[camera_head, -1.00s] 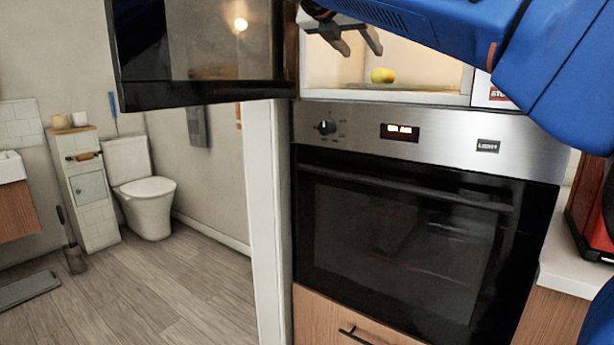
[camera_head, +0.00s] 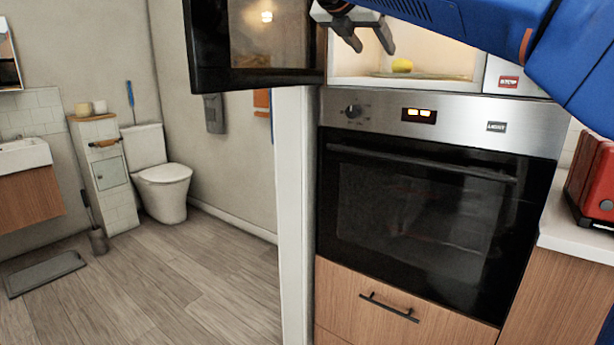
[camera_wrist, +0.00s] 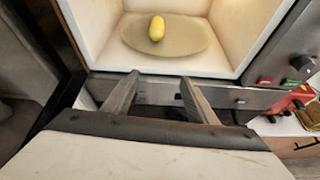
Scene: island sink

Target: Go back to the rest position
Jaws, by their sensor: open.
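My gripper (camera_head: 372,38) is open and empty in front of the open microwave, at the top of the head view. In the wrist view my gripper (camera_wrist: 155,95) shows two spread fingers with nothing between them. A yellow fruit-like object (camera_head: 401,65) rests on the round plate (camera_head: 440,76) inside the microwave. The wrist view also shows the yellow object (camera_wrist: 156,28) on the plate (camera_wrist: 195,42), apart from my fingers. My blue arm reaches in from the upper right.
The dark microwave door (camera_head: 262,82) stands open to the left of my gripper. A built-in oven (camera_head: 420,200) is below. A red appliance (camera_head: 592,178) stands on the right counter (camera_head: 575,236). A toilet (camera_head: 163,185) and open wooden floor (camera_head: 170,290) lie to the left.

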